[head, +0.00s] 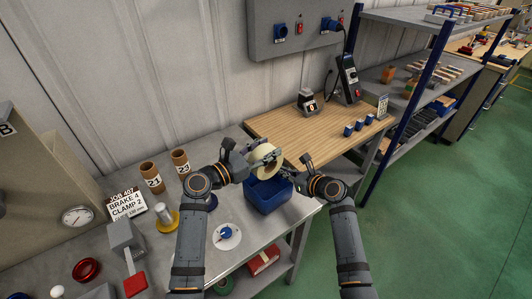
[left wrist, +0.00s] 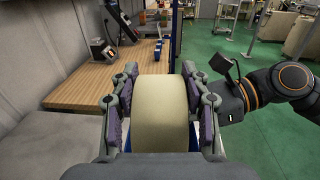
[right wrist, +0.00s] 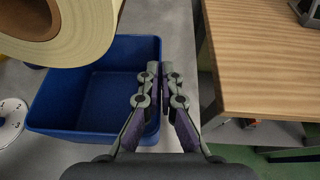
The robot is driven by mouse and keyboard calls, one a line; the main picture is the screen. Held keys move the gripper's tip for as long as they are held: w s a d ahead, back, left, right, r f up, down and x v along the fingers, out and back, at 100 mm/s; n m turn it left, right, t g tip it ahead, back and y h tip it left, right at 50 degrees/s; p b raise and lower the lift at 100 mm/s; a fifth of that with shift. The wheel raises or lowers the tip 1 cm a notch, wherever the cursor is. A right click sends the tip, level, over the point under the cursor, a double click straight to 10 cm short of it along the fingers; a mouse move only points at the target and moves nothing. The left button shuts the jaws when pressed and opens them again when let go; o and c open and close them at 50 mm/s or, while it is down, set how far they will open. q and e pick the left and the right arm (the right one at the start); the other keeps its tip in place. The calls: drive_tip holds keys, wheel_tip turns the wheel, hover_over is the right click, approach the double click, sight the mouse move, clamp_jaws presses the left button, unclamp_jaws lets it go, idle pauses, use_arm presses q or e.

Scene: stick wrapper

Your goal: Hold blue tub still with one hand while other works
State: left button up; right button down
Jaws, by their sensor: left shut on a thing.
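The blue tub (head: 268,196) stands upright on the grey bench. My left gripper (head: 258,160) is shut on a cream roll (head: 264,163) with a brown core, held over the tub. In the left wrist view the roll (left wrist: 161,105) sits between both fingers. My right gripper (right wrist: 160,78) is at the tub's right wall, one finger inside and one outside, close together on the rim. The tub (right wrist: 110,85) looks empty where its floor shows in the right wrist view. The roll hides its upper left part there.
A wooden table (head: 310,128) adjoins the bench, with several small blue blocks (head: 358,126) on it. A white disc (head: 226,236), two brown cups (head: 151,177) and a yellow-based stand (head: 165,219) are left of the tub. Blue-posted shelves (head: 408,75) stand at the right.

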idle(0.3)
drive_tip(key=c, duration=1.4)
unclamp_jaws()
drive_tip(key=shift+c, duration=0.2)
